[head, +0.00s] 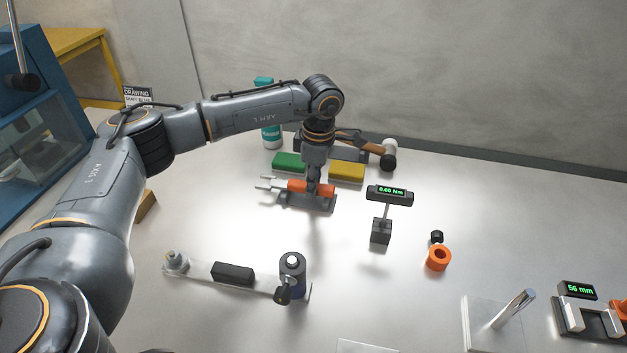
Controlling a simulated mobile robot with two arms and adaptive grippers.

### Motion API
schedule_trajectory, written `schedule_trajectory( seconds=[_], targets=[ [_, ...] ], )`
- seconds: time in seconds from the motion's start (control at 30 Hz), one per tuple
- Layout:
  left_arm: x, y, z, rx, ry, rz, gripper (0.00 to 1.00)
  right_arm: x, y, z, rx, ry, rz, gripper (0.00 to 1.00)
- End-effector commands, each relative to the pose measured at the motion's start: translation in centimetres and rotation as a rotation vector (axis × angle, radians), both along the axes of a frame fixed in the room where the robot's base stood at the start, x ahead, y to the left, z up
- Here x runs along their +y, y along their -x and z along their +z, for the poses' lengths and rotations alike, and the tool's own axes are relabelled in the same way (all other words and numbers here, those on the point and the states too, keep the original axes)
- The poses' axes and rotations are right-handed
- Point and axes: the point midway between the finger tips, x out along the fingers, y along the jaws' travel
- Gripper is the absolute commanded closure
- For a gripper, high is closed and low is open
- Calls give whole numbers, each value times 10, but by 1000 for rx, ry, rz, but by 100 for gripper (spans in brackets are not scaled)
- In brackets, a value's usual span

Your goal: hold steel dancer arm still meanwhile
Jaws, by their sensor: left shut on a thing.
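My left gripper (314,187) reaches down from above and is shut on an orange-handled tool (297,186) with two pale prongs pointing left. The tool is at a dark cradle (322,204) on the table; whether it still rests there I cannot tell. The fingertips partly cover the handle. A long pale metal bar (202,268) lies nearer, with a small roller at its left end, a black block on it and a dark upright cylinder (293,268) at its right. It may be the steel dancer arm. My left gripper is apart from it. My right gripper is not in view.
Green (289,161) and yellow (346,171) blocks, a teal bottle (270,134) and a mallet (389,155) stand behind the gripper. A torque display (390,194), an orange ring (438,258) and a 56 mm gauge (578,290) are to the right.

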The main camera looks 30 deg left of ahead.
Motion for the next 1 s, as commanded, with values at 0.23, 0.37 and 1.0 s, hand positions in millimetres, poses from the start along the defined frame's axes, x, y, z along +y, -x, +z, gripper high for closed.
schedule_trajectory(
  seconds=[0.23, 0.37, 1.0],
  targets=[
    [0, 0, -1, -1, 1, 0, 100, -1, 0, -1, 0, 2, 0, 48],
    [0, 0, -1, -1, 0, 0, 62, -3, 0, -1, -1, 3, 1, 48],
    [-3, -2, 35, -6, 2, -1, 50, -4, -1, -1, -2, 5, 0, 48]
  ],
)
